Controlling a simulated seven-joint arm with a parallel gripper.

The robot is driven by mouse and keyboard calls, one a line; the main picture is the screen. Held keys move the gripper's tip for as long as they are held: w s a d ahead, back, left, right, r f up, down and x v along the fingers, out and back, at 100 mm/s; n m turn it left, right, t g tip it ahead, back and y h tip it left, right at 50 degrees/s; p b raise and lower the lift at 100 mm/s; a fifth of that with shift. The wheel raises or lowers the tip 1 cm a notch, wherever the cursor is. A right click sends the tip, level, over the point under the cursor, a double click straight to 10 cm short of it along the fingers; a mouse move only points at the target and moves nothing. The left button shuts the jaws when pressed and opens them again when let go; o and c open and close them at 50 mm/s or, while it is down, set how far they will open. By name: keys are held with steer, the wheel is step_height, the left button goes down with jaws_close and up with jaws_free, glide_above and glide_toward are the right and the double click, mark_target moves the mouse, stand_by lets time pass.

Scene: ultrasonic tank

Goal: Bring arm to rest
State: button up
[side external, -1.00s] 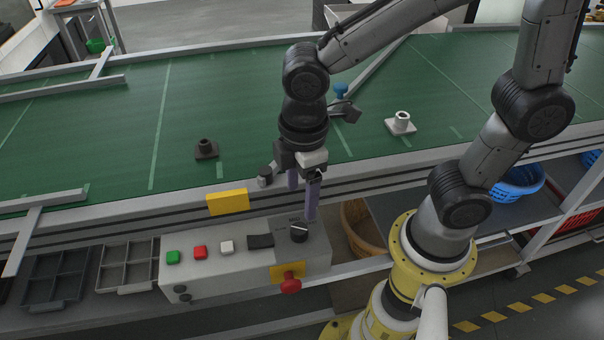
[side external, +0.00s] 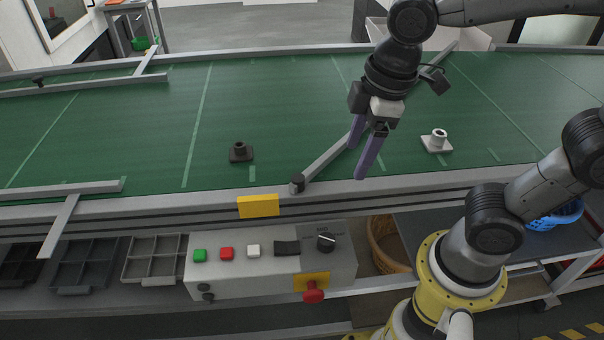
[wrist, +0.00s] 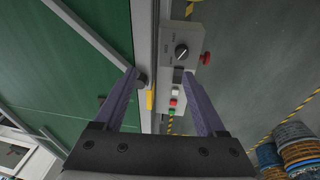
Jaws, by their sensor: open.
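My gripper (side external: 367,155) hangs above the near part of the green conveyor belt in the side view, raised clear of it. Its two purple fingers are apart with nothing between them. In the wrist view my gripper (wrist: 165,100) also shows open and empty. Below it is the control box (side external: 207,283), with green, red and white buttons, a black rotary knob (side external: 326,242) and a red emergency knob (side external: 313,292). The rotary knob also shows in the wrist view (wrist: 181,51), ahead of the fingers.
A dark flanged part (side external: 240,152) and a white flanged part (side external: 436,142) stand on the belt (side external: 290,110). A grey diverter bar (side external: 325,164) lies behind the fingers. Slotted trays (side external: 157,260), a wicker basket (side external: 388,250) and a blue basket (side external: 556,216) sit below the belt's near edge.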

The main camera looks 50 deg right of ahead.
steer(key=s+d+m+t, duration=0.3)
steer(key=s+d+m, duration=0.3)
steer(key=m, duration=0.2)
steer(key=shift+s+d+m, duration=0.15)
steer(key=shift+d+m, duration=0.1)
steer(key=shift+m, duration=0.05)
steer(key=shift+r, duration=0.15)
steer(key=shift+c, duration=0.2)
stand_by(1.1)
